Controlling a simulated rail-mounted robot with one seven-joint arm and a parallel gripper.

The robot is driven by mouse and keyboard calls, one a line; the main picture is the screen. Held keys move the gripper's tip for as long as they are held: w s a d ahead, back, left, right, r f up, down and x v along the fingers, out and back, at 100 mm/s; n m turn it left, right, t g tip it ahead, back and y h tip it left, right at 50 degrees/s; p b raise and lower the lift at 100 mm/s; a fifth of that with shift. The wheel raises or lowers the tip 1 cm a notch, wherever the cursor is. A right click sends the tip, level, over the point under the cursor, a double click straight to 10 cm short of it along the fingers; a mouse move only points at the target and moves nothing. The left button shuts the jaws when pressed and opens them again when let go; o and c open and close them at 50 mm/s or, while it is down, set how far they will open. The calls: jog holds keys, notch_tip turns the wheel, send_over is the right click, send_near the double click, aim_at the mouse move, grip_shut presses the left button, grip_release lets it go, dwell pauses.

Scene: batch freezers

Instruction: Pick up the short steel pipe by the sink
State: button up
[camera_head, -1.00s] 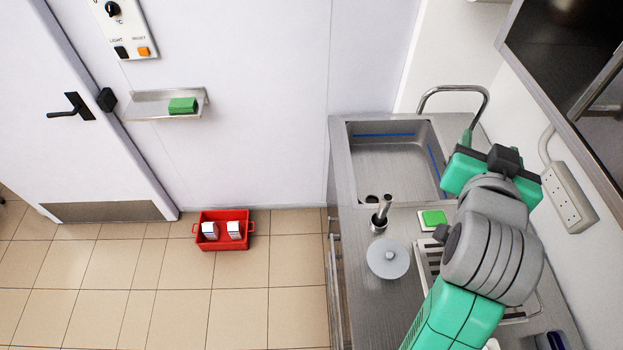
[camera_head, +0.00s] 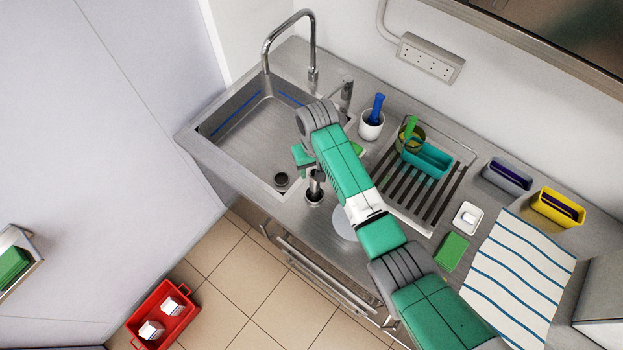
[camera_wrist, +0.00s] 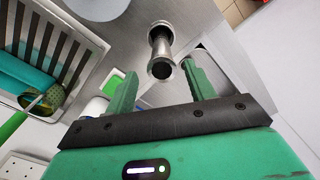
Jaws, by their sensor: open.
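The short steel pipe (camera_head: 315,184) stands upright on the counter by the front edge of the sink (camera_head: 245,128), partly covered by my arm. In the wrist view the pipe (camera_wrist: 160,42) is a shiny tube with wider ends, seen beyond my fingertips and roughly centred between them. My gripper (camera_wrist: 158,80) is open, with nothing between its two green fingers. In the head view my gripper (camera_head: 303,157) is just above and left of the pipe, largely hidden by my wrist.
A curved tap (camera_head: 312,45) rises behind the sink. A white cup with a blue tool (camera_head: 371,125) and a drying rack (camera_head: 435,203) holding a teal container (camera_head: 428,160) stand to the right. A pale disc (camera_head: 345,225) lies beside the pipe, partly under my arm. A red crate (camera_head: 164,313) is on the floor.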

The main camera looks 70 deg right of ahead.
aim_at(315, 186)
notch_tip(315, 186, down, 5)
jog(key=shift+a, duration=0.15)
jog(key=c, duration=0.9)
jog(key=shift+o, duration=0.4)
jog(key=shift+w+r, duration=0.1)
